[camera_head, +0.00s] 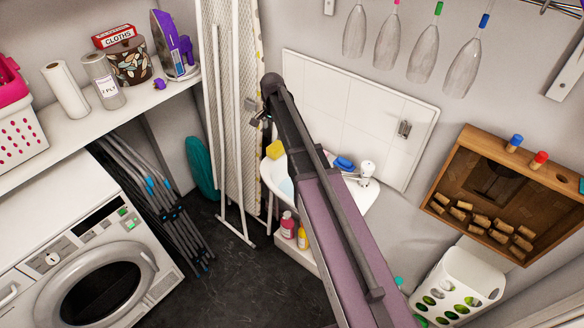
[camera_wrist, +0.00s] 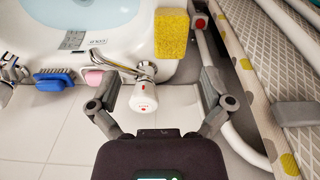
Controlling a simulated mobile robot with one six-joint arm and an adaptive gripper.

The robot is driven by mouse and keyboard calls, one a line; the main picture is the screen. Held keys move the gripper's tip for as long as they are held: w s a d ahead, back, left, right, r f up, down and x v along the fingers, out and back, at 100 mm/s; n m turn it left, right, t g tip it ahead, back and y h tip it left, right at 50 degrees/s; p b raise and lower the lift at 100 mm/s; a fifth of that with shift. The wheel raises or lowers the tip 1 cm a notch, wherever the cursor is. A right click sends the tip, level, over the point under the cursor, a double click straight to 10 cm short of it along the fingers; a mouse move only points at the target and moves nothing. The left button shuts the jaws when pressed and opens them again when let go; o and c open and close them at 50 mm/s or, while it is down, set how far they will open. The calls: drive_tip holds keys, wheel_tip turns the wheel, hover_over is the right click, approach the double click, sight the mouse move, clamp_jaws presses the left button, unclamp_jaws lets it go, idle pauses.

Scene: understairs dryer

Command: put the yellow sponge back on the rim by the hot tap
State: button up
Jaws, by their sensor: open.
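The yellow sponge (camera_head: 275,150) is at the left end of the white basin (camera_head: 362,198). In the wrist view the sponge (camera_wrist: 171,33) stands on or against the basin's right-hand rim (camera_wrist: 120,48), just beyond the hot tap. The hot tap (camera_wrist: 145,98) has a white knob with a red mark and a chrome spout. My gripper (camera_wrist: 160,75) is open and empty, its fingers either side of the tap in the picture and short of the sponge. In the head view my gripper (camera_head: 262,112) is above and left of the basin; its fingers show small there.
A blue brush (camera_wrist: 54,79) and pink soap (camera_wrist: 93,78) are on the rim left of the tap. An ironing board (camera_wrist: 270,75) and a white pole stand close on the right. Bottles (camera_head: 288,225) stand below the basin.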

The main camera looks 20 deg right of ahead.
drive_tip(key=s+d+n, duration=0.1)
drive_tip(key=s+n, duration=0.9)
drive_tip(key=s, duration=1.7)
drive_tip(key=shift+d, duration=0.15)
drive_tip(key=shift+w, duration=0.1)
